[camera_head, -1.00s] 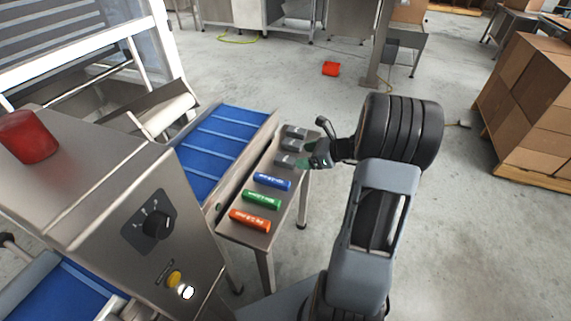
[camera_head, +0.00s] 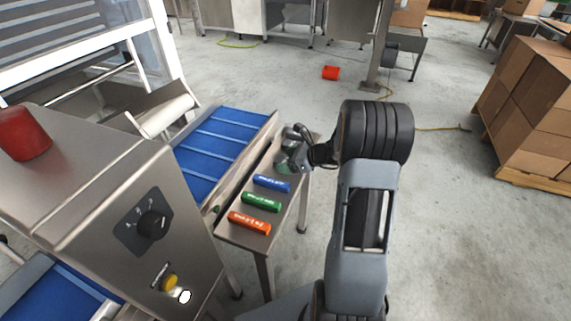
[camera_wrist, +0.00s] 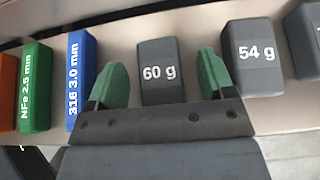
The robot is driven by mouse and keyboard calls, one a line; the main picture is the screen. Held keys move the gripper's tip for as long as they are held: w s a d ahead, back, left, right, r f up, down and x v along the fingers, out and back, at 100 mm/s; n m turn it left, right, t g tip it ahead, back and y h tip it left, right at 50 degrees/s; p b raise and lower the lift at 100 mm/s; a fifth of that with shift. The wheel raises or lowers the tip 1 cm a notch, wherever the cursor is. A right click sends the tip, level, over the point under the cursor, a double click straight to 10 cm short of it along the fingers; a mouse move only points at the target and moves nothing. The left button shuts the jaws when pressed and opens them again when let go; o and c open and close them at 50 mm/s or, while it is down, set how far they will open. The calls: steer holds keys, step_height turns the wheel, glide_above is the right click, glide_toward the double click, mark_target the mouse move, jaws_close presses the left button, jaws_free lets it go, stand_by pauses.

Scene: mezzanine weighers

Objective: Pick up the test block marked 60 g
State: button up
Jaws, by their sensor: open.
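The test block marked 60 g (camera_wrist: 160,62) is a dark grey block with white lettering. It lies on the narrow steel side table (camera_head: 243,236), and in the wrist view it sits between the green fingertips of my gripper (camera_wrist: 162,82). The gripper is open, with a gap on each side of the block. In the head view my gripper (camera_head: 290,155) is over the far part of the table and mostly hides the grey blocks there.
A grey 54 g block (camera_wrist: 252,56) lies just right of the right finger, with another grey block (camera_wrist: 306,40) beyond. Blue (camera_head: 272,183), green (camera_head: 261,202) and orange (camera_head: 249,222) rods lie nearer on the table. A blue conveyor (camera_head: 213,150) runs alongside.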

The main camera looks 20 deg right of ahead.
steer(key=c, duration=1)
steer(key=shift+r, duration=0.1)
